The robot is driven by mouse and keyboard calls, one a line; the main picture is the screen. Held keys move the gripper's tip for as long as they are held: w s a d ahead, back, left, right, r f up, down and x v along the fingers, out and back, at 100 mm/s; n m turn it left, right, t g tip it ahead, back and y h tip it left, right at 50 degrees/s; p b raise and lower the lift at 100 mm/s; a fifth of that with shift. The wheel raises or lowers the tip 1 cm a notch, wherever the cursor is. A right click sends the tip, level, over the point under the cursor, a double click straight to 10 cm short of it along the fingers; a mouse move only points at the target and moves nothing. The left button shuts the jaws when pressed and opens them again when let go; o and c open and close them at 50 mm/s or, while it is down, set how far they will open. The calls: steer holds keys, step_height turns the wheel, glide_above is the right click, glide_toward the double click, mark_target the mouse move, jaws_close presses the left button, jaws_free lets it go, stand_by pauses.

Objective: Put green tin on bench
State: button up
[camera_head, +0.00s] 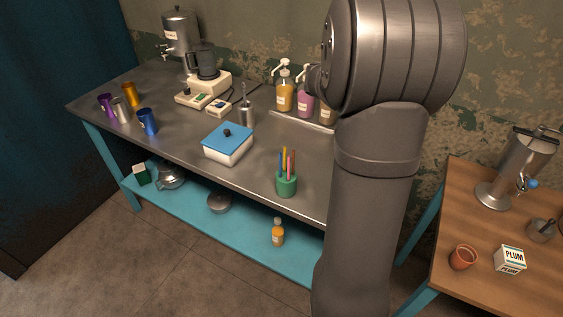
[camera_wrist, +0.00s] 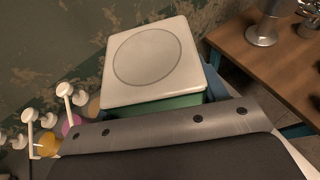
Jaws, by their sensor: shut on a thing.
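In the wrist view a square green tin (camera_wrist: 165,109) with a pale lid (camera_wrist: 155,60) marked by a round ring is right in front of my gripper (camera_wrist: 170,125). My gripper is shut on the tin; a grey plate of it hides the tin's near lower part. What lies under the tin is hidden. In the head view my arm hides both gripper and tin. The metal bench (camera_head: 180,138) with turquoise legs runs across the left and middle.
On the bench are coloured cups (camera_head: 148,122), a blue-lidded box (camera_head: 228,145), a green pen holder (camera_head: 286,184) and pump bottles (camera_head: 284,90). A wooden table (camera_head: 447,282) at right holds a red cup (camera_head: 463,258) and a plum carton (camera_head: 509,260).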

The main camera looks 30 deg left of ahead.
steer(key=s+a+n+y, duration=0.2)
steer(key=s+a, duration=0.2)
steer(key=a, duration=0.4)
steer(key=s+a+n+t+y, duration=0.1)
steer(key=s+a+y, duration=0.1)
steer(key=s+a, duration=0.35)
steer(key=s+a+n+y, duration=0.2)
steer(key=s+a, duration=0.1)
steer(key=a, duration=0.6)
steer(key=shift+w+a+f, duration=0.1)
steer(key=shift+f, duration=5.15)
steer(key=shift+a+f, duration=0.1)
steer(key=shift+f, duration=5.15)
steer(key=shift+f, duration=0.1)
steer(key=shift+f, duration=0.1)
steer(key=o, duration=1.3)
